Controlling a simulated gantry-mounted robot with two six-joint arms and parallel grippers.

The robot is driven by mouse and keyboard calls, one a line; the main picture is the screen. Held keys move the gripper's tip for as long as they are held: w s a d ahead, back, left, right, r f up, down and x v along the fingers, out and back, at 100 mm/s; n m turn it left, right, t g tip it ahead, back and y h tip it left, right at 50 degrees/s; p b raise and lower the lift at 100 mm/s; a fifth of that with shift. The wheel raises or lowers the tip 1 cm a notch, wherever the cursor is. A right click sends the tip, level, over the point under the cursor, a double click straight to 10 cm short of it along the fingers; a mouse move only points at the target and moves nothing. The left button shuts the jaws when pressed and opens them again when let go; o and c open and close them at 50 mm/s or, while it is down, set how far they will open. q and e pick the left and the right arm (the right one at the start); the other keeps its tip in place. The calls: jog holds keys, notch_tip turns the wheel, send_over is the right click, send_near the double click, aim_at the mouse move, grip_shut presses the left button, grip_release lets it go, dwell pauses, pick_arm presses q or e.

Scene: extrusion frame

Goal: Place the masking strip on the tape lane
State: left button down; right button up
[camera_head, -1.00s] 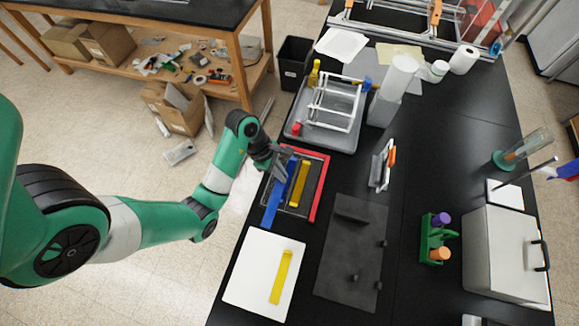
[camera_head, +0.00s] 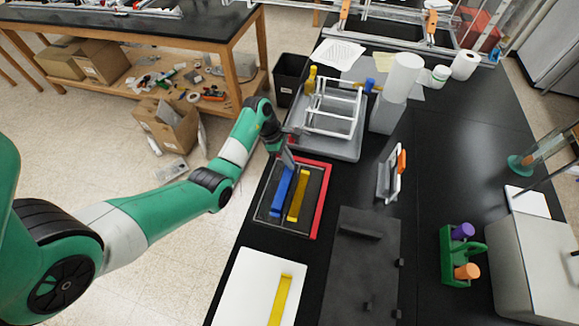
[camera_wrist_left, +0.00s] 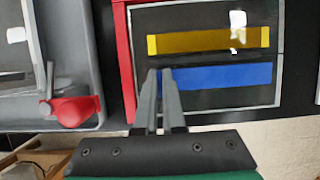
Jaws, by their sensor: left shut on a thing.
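A blue strip (camera_head: 281,193) lies along the left side of a dark, red-edged tray (camera_head: 321,207), parallel to a yellow strip (camera_head: 298,196). My left gripper (camera_head: 289,161) is at the far end of the blue strip, shut on it. In the left wrist view the fingers (camera_wrist_left: 161,78) are close together over one end of the blue strip (camera_wrist_left: 222,76), with the yellow strip (camera_wrist_left: 205,41) beyond it. The blue strip appears within the tray outline; whether it touches the tray floor is unclear. My right gripper is not in view.
A white board (camera_head: 243,290) with another yellow strip (camera_head: 280,301) lies in front of the tray. A grey bin with a white rack (camera_head: 335,108) stands behind it. A dark plate (camera_head: 358,265) and a white-and-orange tool (camera_head: 391,174) are to the right.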

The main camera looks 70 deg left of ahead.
pick_arm(q)
jog(key=shift+f, duration=1.15)
jog(key=shift+f, duration=0.1)
jog(key=c, duration=1)
grip_release()
jog(key=p+v, duration=0.4)
jog(key=v, duration=0.8)
jog(key=shift+w, duration=0.1)
